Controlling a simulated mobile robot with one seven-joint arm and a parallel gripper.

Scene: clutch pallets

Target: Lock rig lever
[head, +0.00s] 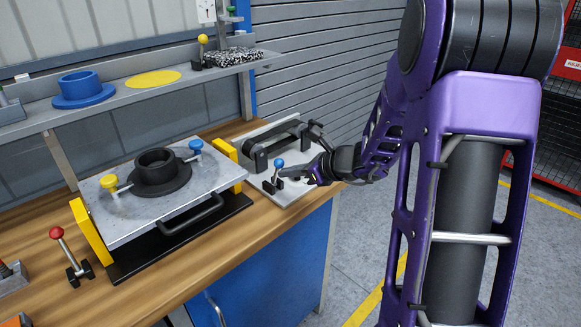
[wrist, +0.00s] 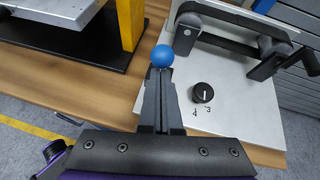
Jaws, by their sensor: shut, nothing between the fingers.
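The rig is a pale plate (head: 262,190) at the bench's right end, bearing a black bar handle on two round mounts. A lever with a blue ball (head: 279,163) stands near its front edge; the ball also shows in the wrist view (wrist: 163,56). My gripper (head: 312,176) is shut and empty, close to the right of the lever. In the wrist view my fingertips (wrist: 161,72) point at the blue ball and hide the lever's stem. I cannot tell whether they touch it.
A black dial (wrist: 203,93) marked 3 and 4 sits on the rig plate. A black crank (wrist: 312,62) stands at its right. A pallet fixture (head: 130,220) with yellow end blocks (head: 92,232) is to the left. A red-ball lever (head: 57,233) stands on the bench, and a shelf (head: 130,95) runs above.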

